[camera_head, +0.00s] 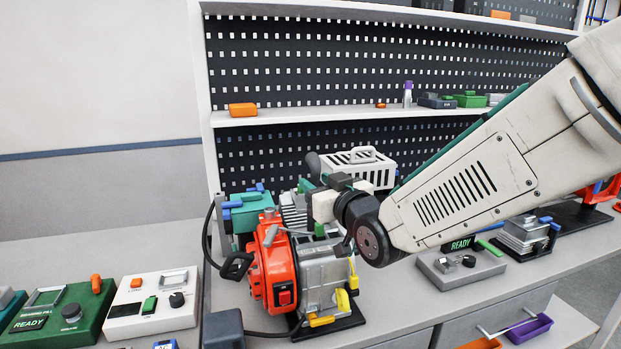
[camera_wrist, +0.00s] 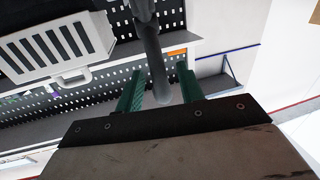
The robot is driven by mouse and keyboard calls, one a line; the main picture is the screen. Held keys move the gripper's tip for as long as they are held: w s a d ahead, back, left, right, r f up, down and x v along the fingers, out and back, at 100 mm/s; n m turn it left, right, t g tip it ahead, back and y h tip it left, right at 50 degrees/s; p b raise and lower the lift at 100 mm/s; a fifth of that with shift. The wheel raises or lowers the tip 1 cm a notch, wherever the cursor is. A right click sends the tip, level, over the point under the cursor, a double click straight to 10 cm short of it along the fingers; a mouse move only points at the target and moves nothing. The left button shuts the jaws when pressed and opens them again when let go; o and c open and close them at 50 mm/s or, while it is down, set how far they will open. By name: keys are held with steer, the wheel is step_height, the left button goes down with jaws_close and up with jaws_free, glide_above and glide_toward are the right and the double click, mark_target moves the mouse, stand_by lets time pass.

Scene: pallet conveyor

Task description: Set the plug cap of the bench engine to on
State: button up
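The bench engine, with its orange-red housing (camera_head: 272,268) and silver block, stands on a black base on the bench in the head view. My gripper (camera_wrist: 161,68) is at the top of the engine, partly hidden in the head view by my wrist. In the wrist view its two green fingers are apart, with a dark rounded rod (camera_wrist: 155,62) between them. A gap shows at the right finger; the left finger looks close to the rod. A dark rounded part (camera_head: 313,166) stands by the fins in the head view. I cannot tell whether either is the plug cap.
A white vented box (camera_head: 360,165) is close behind my gripper and at upper left in the wrist view (camera_wrist: 50,48). A black cable (camera_head: 207,240) loops at the engine's left. Control boxes flank the engine. A shelf (camera_head: 330,113) runs behind it.

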mark_target(317, 182)
steer(key=shift+x, duration=1.95)
jaws_close()
